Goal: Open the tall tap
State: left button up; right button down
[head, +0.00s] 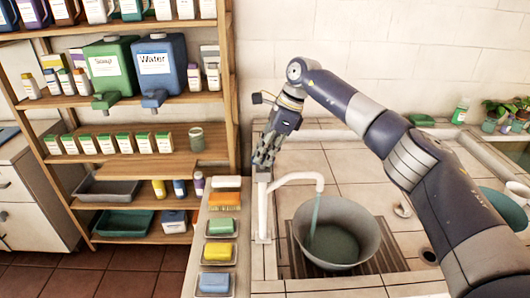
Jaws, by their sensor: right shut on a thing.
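The tall tap (263,210) is white and stands upright at the left of the washbasin counter. Its spout (300,178) curves to the right over a grey bowl (368,229). A blue-green stream (314,218) runs from the spout down into the bowl, where blue-green liquid shows. My right gripper (264,163) points down and is shut on the top of the tap. Its fingers hide the tap's handle. My left gripper is not in view.
Several soap dishes with colored bars (220,252) line the counter left of the tap. A wooden shelf (126,165) with jugs, boxes and bottles stands at the left. A green bottle (461,111) and potted plants (508,112) stand at the back right.

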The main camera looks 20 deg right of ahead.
jog(key=shift+r, duration=0.1)
jog(key=c, duration=1.6)
grip_release()
jog(key=v, duration=1.2)
